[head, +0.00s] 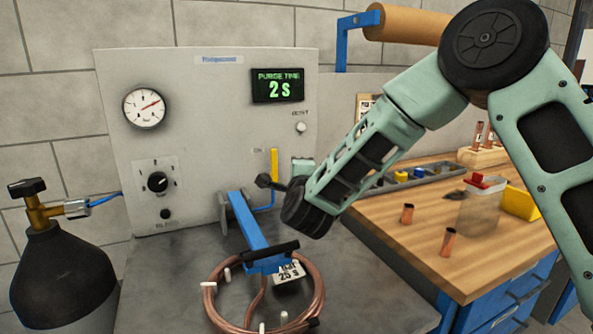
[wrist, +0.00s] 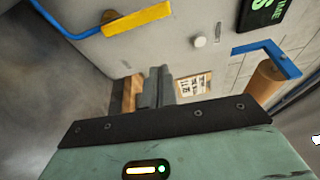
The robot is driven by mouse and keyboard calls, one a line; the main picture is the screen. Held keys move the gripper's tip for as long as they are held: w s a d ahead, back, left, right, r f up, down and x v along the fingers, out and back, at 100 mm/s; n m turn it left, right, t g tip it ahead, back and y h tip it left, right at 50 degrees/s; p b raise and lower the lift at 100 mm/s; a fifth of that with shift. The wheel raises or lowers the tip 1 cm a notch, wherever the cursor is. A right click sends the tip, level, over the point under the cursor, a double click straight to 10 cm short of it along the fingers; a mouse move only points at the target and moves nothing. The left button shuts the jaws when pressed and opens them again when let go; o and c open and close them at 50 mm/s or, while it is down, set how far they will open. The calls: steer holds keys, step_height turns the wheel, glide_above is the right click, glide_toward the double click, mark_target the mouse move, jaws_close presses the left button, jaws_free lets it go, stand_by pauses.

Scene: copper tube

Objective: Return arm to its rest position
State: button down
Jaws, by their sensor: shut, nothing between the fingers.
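My gripper (wrist: 157,72) shows in the wrist view as two grey fingers close together, shut and empty. In the head view my green arm reaches from the upper right down to the front of the panel (head: 220,90). The yellow handle also shows at the top of the wrist view (wrist: 137,19), apart from the fingers.
A copper coil (head: 213,305) lies on the grey bench below a blue arm (head: 250,225), with a tag inside. A dark gas cylinder (head: 60,280) stands left. The wooden bench right holds copper pieces (head: 449,242) and bins.

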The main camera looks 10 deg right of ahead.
steer(key=shift+s, duration=0.45)
